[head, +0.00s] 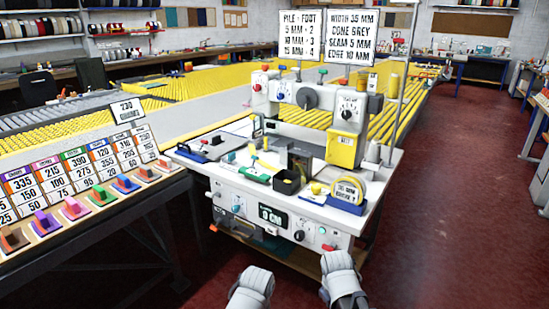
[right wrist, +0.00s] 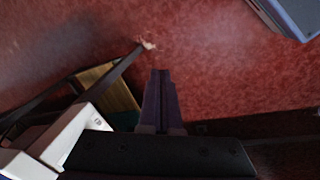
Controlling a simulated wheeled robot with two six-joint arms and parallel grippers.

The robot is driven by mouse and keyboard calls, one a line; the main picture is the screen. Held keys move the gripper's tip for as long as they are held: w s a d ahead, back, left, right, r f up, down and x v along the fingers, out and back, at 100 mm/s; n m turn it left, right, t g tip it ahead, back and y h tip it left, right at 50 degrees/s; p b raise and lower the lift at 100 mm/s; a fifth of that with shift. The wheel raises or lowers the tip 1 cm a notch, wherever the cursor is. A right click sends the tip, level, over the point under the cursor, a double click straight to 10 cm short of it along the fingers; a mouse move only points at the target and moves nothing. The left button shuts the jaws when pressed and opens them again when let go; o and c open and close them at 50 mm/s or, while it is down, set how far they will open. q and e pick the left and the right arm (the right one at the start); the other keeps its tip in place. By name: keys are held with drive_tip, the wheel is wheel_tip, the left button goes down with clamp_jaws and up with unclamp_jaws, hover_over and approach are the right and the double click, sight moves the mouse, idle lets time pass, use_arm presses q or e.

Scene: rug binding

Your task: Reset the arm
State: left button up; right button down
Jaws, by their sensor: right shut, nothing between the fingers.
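My right gripper (right wrist: 160,98) shows in the right wrist view with its two dark fingers together and nothing between them. It hangs over the red floor, clear of any object. In the head view, grey links of both my arms show at the bottom edge, in front of the sewing machine bench (head: 300,207). My left gripper is out of sight in both views. No object is held that I can see.
The white sewing machine (head: 305,100) stands on the bench with small tools and a yellow tape roll (head: 347,192). A sloped rack (head: 50,228) with coloured-handled pieces is at left. Red floor (head: 460,190) is open at right. A blue-grey edge (right wrist: 290,15) shows in the wrist view.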

drive_tip(key=s+a+r+m+g+p, duration=0.1)
drive_tip(key=s+a+r+p, duration=0.3)
drive_tip(key=r+p, duration=0.5)
drive_tip(key=s+a+r+m+g+p, duration=0.1)
drive_tip(key=s+a+r+p, duration=0.4)
drive_tip(key=a+r+p, duration=0.2)
wheel_tip(320, 180, up, 3)
drive_tip(key=p, duration=0.3)
drive_tip(key=shift+f, duration=0.15)
